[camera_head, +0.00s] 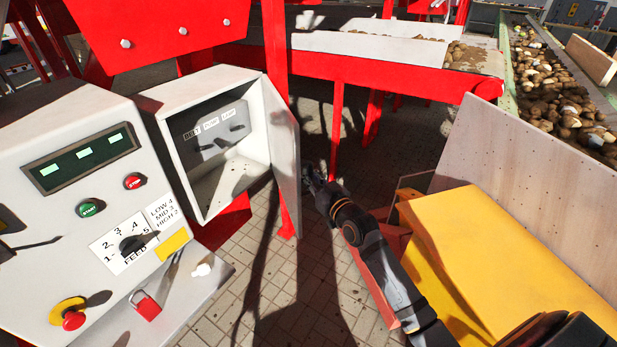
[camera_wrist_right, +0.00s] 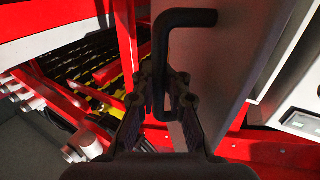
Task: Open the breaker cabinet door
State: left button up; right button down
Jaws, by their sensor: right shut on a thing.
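The breaker cabinet (camera_head: 205,135) is a white box to the right of the control panel. Its door (camera_head: 283,150) stands swung open on the right side, and the inside shows several labelled switches (camera_head: 222,130). My right gripper (camera_head: 310,178) is at the outer face of the door, near its free edge. In the right wrist view the black bent door handle (camera_wrist_right: 165,60) runs between the fingers of the right gripper (camera_wrist_right: 162,95), which are shut on it. The grey door face (camera_wrist_right: 205,70) is behind the handle. My left gripper is not in view.
The control panel (camera_head: 60,180) with buttons, a feed dial and a red padlock (camera_head: 147,306) stands at the left. A red post (camera_head: 275,60) rises behind the door. A yellow box (camera_head: 500,260) lies at the lower right. Paved floor (camera_head: 290,290) is open between them.

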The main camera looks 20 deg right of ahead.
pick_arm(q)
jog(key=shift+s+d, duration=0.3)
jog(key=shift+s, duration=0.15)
pick_arm(e)
jog(key=shift+d+f, duration=0.35)
jog(key=shift+f, duration=0.05)
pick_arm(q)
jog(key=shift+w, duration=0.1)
